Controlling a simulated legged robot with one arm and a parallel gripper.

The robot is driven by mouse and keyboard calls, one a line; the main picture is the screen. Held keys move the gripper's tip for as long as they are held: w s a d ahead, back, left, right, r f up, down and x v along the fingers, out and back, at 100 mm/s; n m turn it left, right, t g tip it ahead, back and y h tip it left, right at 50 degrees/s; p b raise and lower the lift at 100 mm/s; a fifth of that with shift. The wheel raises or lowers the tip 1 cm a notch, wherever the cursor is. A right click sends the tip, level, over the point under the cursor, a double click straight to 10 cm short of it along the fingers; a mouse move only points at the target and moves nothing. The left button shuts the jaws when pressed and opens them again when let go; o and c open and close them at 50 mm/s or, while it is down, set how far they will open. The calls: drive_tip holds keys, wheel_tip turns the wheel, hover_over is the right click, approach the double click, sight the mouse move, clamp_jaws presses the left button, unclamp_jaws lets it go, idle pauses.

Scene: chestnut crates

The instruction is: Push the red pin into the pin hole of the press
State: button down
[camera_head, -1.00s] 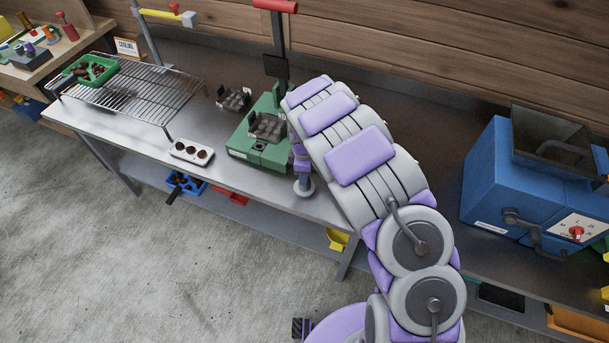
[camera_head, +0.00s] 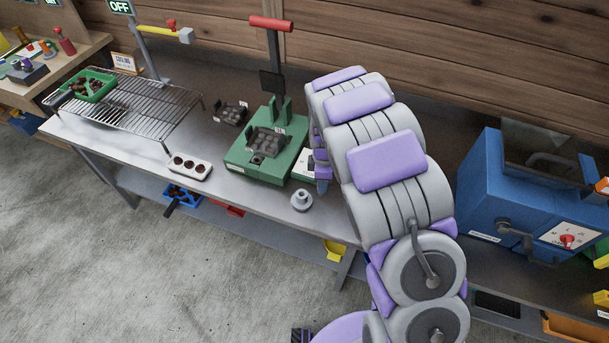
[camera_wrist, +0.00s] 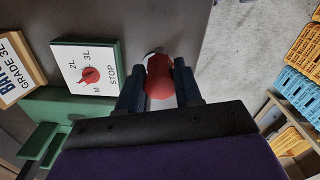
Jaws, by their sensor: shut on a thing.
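The green press (camera_head: 240,165) stands on the metal bench, with an upright red-handled lever (camera_head: 271,23) and a dark round hole (camera_head: 257,160) on its front top. A grey round stand (camera_head: 301,200) sits to its front right. My gripper (camera_wrist: 158,85) is shut on the red pin (camera_wrist: 158,78), whose rounded red end shows between the fingers in the wrist view. In the head view my arm hides most of the gripper; its dark end (camera_head: 323,176) is right of the press, apart from the hole. The pin is hidden there.
A white dial panel (camera_wrist: 87,69) is beside the press. A white holed block (camera_head: 188,166) and a wire cooling rack (camera_head: 130,105) lie to the left. A blue machine (camera_head: 500,190) stands to the right. The bench's front edge is close to the stand.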

drive_tip(key=s+d, duration=0.3)
drive_tip(key=d, duration=0.7)
drive_tip(key=shift+s+d+r, duration=0.2)
drive_tip(key=shift+s+r, duration=0.05)
drive_tip(key=shift+s, duration=0.1)
